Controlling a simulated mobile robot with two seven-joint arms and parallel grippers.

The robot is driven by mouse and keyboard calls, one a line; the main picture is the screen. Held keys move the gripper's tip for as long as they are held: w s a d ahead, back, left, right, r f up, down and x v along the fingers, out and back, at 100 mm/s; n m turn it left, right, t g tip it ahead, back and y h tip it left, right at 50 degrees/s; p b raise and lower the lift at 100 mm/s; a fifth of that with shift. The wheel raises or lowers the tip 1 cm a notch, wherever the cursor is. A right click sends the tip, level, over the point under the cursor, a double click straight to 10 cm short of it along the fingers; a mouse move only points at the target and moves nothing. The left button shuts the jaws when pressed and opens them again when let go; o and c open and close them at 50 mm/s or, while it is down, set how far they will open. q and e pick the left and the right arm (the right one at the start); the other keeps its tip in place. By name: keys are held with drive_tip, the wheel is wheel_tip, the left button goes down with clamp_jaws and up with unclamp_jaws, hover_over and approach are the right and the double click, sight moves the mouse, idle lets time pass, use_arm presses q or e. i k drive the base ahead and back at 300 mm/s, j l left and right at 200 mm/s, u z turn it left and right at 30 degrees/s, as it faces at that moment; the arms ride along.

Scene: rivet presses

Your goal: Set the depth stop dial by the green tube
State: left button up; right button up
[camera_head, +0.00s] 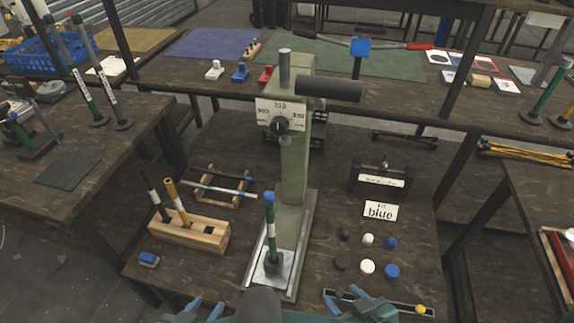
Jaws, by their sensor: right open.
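The green rivet press (296,150) stands mid-bench. A dark dial knob (281,125) sits on its white number plate (268,108), with a figure at the top and one on each side; the exact setting is too small to read surely. A green tube (271,232) with white bands and a blue top stands upright in a dark holder on the press's metal base plate (262,276). My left gripper (205,311) shows at the bottom edge, fingers apart, empty. My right gripper (362,303) is open at the bottom, right of the press. Both are far below the dial.
A wooden block (190,238) holding dark and yellow tubes stands left of the press. A dark tray (375,303) lies by my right gripper. The press's black lever (335,89) juts right.

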sight(279, 126)
drive_tip(key=k+j+z, duration=0.25)
drive_tip(key=j, duration=0.25)
drive_tip(key=k+j+z, duration=0.15)
drive_tip(key=j+z, duration=0.15)
drive_tip(key=j, duration=0.25)
drive_tip(key=k+j+z, duration=0.25)
drive_tip(key=j, duration=0.2)
drive_tip(key=k+j+z, duration=0.3)
